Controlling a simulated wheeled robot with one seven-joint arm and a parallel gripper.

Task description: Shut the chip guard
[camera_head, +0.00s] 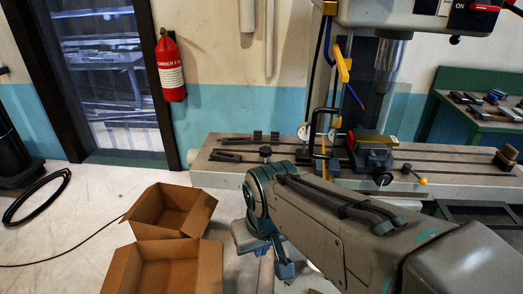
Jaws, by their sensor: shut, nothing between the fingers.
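The chip guard appears to be the upright panel (345,95) above the machine table, seen almost edge-on, with a black looped handle (313,132) at its lower left and a yellow bracket (342,63) at its upper part. It looks swung out from the spindle (391,55), though its exact angle is hard to tell. My gripper (286,270) points down in front of the table's front edge, below and left of the handle and apart from it. It is shut and empty; my arm hides part of it.
The machine table (225,172) carries a vise (372,152), clamps and a yellow-knobbed lever (422,181). Two open cardboard boxes (130,262) stand on the floor at left. A bench (470,112) with tools is at right. A fire extinguisher (170,70) hangs on the wall.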

